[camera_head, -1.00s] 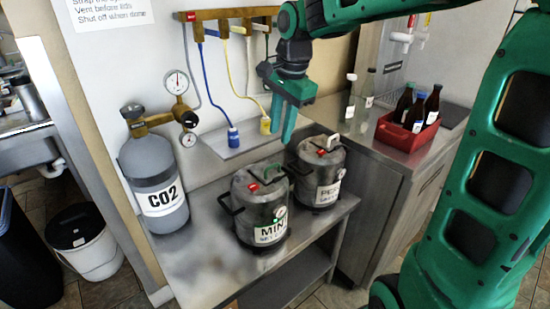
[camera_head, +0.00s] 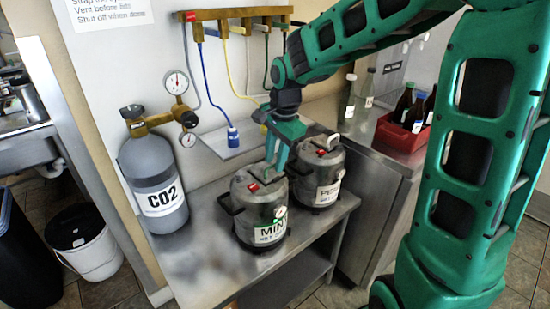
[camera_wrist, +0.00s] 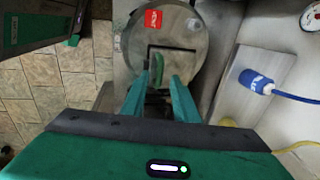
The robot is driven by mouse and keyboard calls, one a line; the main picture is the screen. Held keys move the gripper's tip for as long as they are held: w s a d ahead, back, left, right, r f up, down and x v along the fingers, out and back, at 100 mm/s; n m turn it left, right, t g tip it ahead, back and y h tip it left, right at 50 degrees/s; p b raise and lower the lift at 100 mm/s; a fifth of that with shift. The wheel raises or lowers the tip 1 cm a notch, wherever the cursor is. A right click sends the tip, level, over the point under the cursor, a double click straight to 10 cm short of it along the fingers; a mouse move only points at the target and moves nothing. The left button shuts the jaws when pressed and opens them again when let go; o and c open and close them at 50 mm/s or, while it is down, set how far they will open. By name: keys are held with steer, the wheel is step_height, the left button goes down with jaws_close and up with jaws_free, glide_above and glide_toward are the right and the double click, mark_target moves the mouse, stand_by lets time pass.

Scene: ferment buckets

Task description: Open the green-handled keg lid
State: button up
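The keg labelled MIN (camera_head: 258,212) stands on the steel bench, upright, with a red tag on its lid. Its green lid handle (camera_wrist: 155,75) shows in the wrist view, upright on the lid between my fingertips. The lid (camera_wrist: 185,28) sits on the keg and looks closed. My gripper (camera_head: 274,158) is just over this lid, pointing down. In the wrist view its two green fingers (camera_wrist: 158,88) are apart, one on each side of the handle; I cannot tell whether they touch it.
A second keg labelled PE (camera_head: 318,172) stands close to the right. A grey CO2 cylinder (camera_head: 156,185) with gauges stands at left. The bench (camera_head: 190,272) is clear in front. A red crate (camera_head: 402,134) of bottles is at the right.

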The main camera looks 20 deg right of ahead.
jaws_close()
steer(key=shift+w+r, duration=0.1)
steer(key=shift+r, duration=0.05)
stand_by(1.2)
